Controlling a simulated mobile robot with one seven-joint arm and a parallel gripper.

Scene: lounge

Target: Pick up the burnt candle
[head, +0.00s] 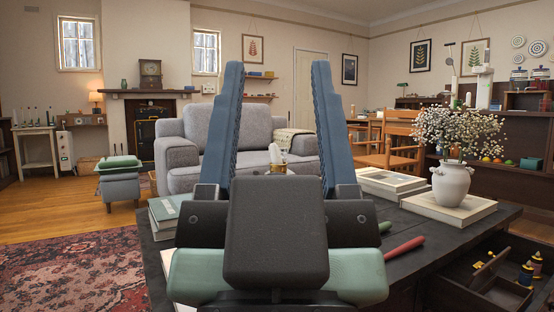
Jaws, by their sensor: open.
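My gripper (278,72) fills the middle of the head view, with its two blue-grey fingers upright and wide apart. It is open, and nothing is held between the fingers. A small pale object (276,153) with an amber part below it shows in the gap between the fingers, beyond my gripper and in front of the sofa. It may be the burnt candle, but it is too small and too covered to be sure. The black table (480,218) lies under and around my gripper, which hides much of its top.
A white vase of flowers (451,184) stands on a book at the table's right. Books (390,183) lie behind it, and a red-handled item (404,247) lies nearer. An open drawer (497,292) is at lower right. A grey sofa (185,178) stands behind; rug (75,270) at left.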

